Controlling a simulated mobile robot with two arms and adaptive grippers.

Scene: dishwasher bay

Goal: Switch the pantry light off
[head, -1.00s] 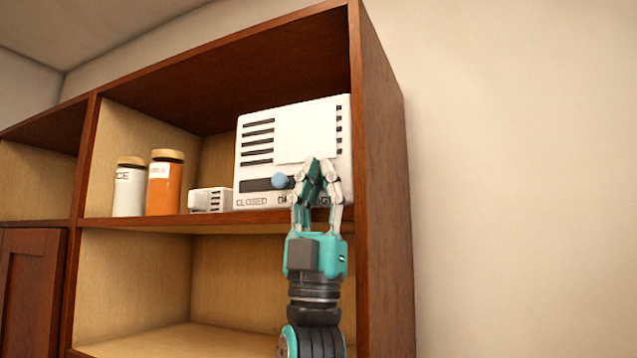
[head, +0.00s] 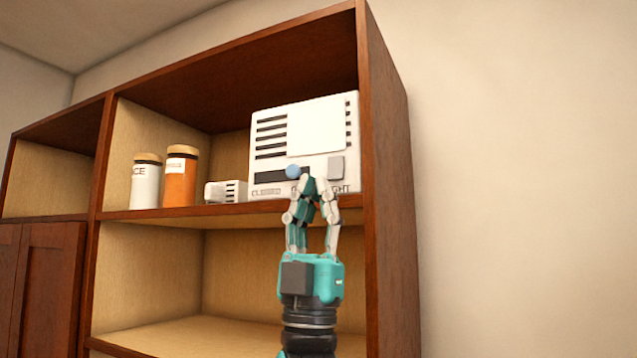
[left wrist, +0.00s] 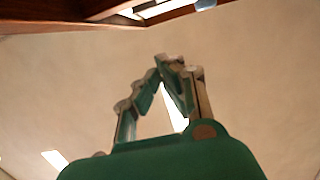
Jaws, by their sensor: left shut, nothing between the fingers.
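A white panel box (head: 318,128) stands on the upper shelf at its right end. Its lettering is partly hidden; "CLOSED" shows at left and "GHT" at right. A grey square rocker or button (head: 336,167) is on its lower right face. A blue round knob (head: 292,171) sits at the right end of a dark slot. My left gripper (head: 308,184) is shut and empty, its fingertips pointing up just below the knob and button, over part of the lettering. Contact cannot be told. The fingers also show in the left wrist view (left wrist: 178,62). My right gripper is not in view.
A small white box (head: 226,191), an orange jar (head: 180,178) and a white jar (head: 145,183) stand left of the panel box. The wooden shelf edge (head: 230,209) runs below them. The cabinet's side wall (head: 388,180) is close on the right. The lower compartment looks empty.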

